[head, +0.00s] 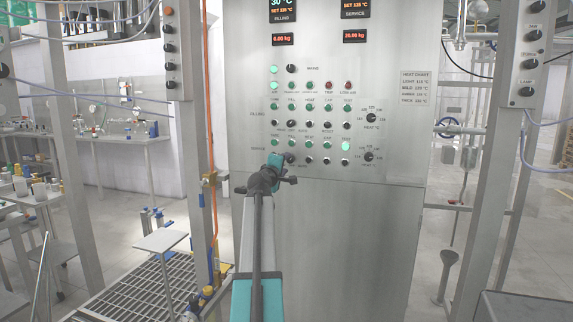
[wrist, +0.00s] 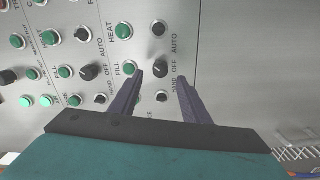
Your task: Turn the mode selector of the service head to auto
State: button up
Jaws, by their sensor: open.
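The service head's mode selector is a small black knob (wrist: 161,69) in the wrist view, beside the printed words HAND, OFF and AUTO. Which way its pointer faces is too small to tell. My gripper (wrist: 160,79) is open, its two dark fingers on either side of the selector with a gap to each. Whether the fingertips reach the knob's depth cannot be told. In the head view, my gripper (head: 285,165) is at the lower button rows of the steel control panel (head: 330,215) and partly hides the selector area.
The filling selector (wrist: 88,73) and several green buttons (wrist: 124,31) sit close by. Another black control (wrist: 158,29) is just above the service selector. Heat dials (head: 370,157) are at the panel's right. Steel posts (head: 190,150) flank the panel; its lower face is bare.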

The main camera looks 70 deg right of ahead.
jog(key=a, duration=0.9)
jog(key=shift+s, duration=0.3)
jog(key=shift+a, duration=0.1)
